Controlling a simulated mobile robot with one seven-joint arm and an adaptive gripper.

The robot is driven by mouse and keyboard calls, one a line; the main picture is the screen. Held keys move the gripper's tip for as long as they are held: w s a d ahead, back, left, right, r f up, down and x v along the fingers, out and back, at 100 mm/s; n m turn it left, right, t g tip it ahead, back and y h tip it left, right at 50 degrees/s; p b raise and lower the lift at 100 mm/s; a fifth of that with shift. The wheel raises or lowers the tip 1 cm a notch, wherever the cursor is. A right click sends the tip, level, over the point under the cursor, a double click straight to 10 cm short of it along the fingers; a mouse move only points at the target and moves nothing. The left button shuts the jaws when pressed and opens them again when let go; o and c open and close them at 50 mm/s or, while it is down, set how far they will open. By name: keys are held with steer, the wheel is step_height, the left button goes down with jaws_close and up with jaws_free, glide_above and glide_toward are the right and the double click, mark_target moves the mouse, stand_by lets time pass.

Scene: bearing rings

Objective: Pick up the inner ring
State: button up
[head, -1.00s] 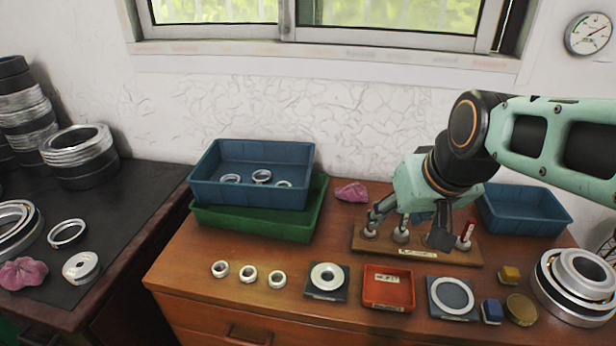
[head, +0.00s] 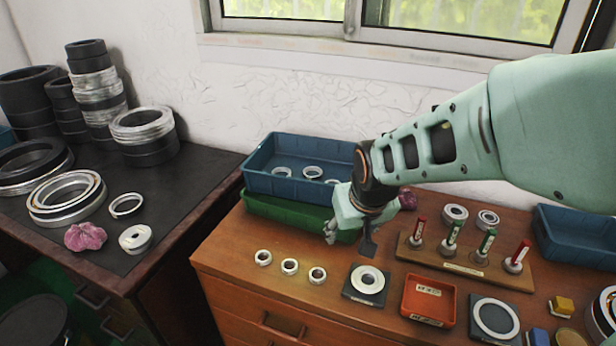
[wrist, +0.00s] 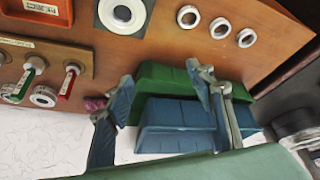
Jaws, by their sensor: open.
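Several rings could be the inner ring; I cannot tell which one it is. Three small silver rings lie in a row on the wooden bench front: the left (head: 263,264), middle (head: 289,273) and right (head: 317,282). They also show at the top of the wrist view (wrist: 181,20). Other rings (head: 312,178) lie in the blue bin (head: 262,181). A wider ring (head: 357,285) sits on a dark square plate. My gripper (head: 349,240) is open and empty, in front of the bins and above the bench; its spread fingers show in the wrist view (wrist: 160,82).
A green bin (head: 290,219) sits under the blue one. A peg board (head: 460,262) with red and green pegs stands at the right. A red tray (head: 429,301) and a dark plate with a ring (head: 495,335) lie in front. Large rings (head: 145,152) crowd the left table.

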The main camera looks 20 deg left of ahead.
mark_target(317, 276)
steer(key=shift+g, duration=0.5)
steer(key=s+a+f, duration=0.1)
steer(key=f, duration=0.2)
steer(key=s+a+f, duration=0.1)
steer(key=a+f, duration=0.1)
steer(key=f, duration=0.1)
steer(key=a+f+b, duration=0.1)
steer(key=f, duration=0.2)
steer(key=shift+s+a, duration=0.3)
steer(key=shift+s, duration=0.1)
steer(key=shift+a+b+x, duration=0.15)
steer(key=shift+b+x, duration=0.05)
steer(key=shift+x, duration=1.35)
steer(key=shift+a+b+x, duration=0.15)
steer(key=shift+a+x, duration=0.05)
steer(key=shift+x, duration=1.3)
steer(key=shift+s, duration=0.15)
steer(key=c, duration=1.3)
